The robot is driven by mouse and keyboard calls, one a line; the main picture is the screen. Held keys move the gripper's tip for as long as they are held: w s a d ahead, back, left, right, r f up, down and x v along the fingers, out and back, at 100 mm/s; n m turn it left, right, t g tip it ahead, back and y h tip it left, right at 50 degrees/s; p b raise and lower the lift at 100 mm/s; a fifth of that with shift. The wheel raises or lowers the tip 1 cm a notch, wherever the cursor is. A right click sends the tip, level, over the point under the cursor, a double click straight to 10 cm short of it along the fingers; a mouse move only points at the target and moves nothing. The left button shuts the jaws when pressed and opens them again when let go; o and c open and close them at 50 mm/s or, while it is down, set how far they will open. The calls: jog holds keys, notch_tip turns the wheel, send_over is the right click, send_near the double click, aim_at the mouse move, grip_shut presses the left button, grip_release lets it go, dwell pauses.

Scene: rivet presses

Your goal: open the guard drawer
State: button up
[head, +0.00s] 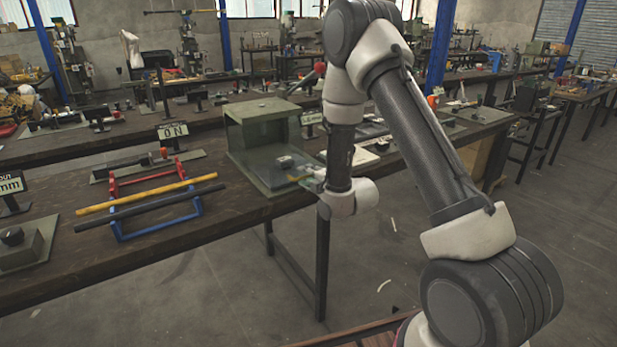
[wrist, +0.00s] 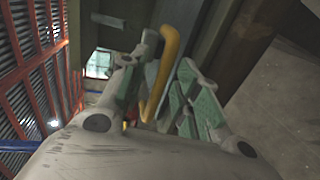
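The guard drawer is the clear-fronted part of an olive-green box (head: 250,125) on the workbench, with a small metal part visible inside. A yellow handle (wrist: 172,62) shows in the wrist view, between the two fingers of my gripper (wrist: 168,80). The fingers are apart, with a visible gap between the handle and the right finger; the left finger is close to it, and I cannot tell if they touch. In the head view my gripper (head: 312,182) is at the box's lower front right, partly hidden by my wrist.
The wooden bench (head: 150,255) carries a rack (head: 150,200) with yellow and black bars left of the box. A sign (head: 173,131) stands behind the rack. Open floor (head: 420,250) lies in front of the bench.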

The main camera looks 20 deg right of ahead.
jog(key=v, duration=0.7)
jog(key=shift+s, duration=0.25)
jog(key=shift+d, duration=0.1)
